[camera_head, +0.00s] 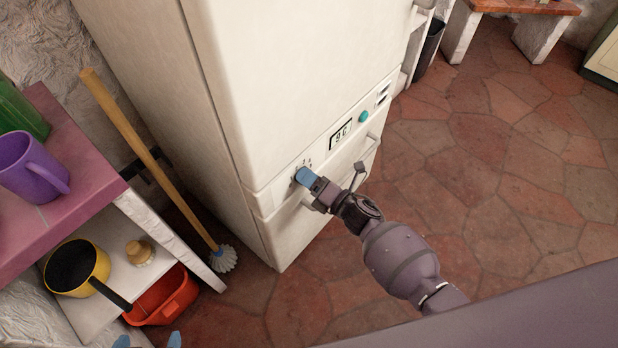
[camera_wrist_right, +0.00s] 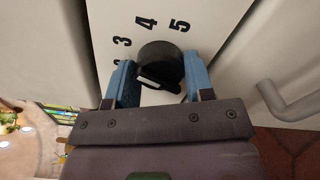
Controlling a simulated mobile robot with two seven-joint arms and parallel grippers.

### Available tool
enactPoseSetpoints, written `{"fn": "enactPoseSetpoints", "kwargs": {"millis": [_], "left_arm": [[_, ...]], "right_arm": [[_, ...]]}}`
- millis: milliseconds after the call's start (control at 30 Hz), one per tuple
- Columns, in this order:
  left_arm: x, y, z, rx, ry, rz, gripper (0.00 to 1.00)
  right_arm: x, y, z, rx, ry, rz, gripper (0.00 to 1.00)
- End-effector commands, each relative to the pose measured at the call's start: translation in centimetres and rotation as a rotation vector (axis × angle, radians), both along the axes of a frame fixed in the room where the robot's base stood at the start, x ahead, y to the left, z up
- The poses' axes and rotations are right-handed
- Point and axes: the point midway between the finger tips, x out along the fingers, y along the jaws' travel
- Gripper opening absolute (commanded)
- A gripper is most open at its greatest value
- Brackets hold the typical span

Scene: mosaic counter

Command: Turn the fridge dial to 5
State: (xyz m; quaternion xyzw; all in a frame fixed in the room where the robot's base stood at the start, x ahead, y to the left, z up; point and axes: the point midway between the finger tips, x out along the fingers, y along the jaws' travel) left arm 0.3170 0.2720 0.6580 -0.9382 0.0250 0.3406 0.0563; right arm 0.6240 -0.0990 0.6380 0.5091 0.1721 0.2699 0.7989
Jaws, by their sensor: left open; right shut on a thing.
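The white fridge (camera_head: 290,80) stands in the middle of the head view, with a control panel across its front. In the right wrist view, the black dial (camera_wrist_right: 160,62) sits below the printed numbers 3, 4 and 5. I cannot tell which number it points to. My right gripper (camera_head: 305,177) is at the panel in the head view. In its wrist view, the blue fingers of the right gripper (camera_wrist_right: 158,84) are shut on the dial, one on each side. My left gripper (camera_head: 148,341) shows only as blue fingertips, apart, at the bottom edge.
The panel also has a small display (camera_head: 341,134) and a green button (camera_head: 363,117). A broom (camera_head: 150,155) leans left of the fridge. A pink-topped shelf (camera_head: 85,195) holds a purple mug (camera_head: 28,165); a yellow pan (camera_head: 97,262) is below.

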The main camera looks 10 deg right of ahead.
Motion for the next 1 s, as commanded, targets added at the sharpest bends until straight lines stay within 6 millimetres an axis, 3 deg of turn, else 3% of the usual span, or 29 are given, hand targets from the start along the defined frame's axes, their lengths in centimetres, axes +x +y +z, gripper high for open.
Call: {"fn": "enactPoseSetpoints", "kwargs": {"millis": [367,1000], "left_arm": [[0.13,-0.13,0.22,-0.003,-0.005,0.001,0.91],[0.24,-0.19,0.86,-0.004,-0.015,0.003,0.91]], "right_arm": [[0.03,-0.05,0.06,0.073,0.056,0.001,0.25],[0.06,-0.09,0.1,0.524,0.398,-0.001,0.25]]}}
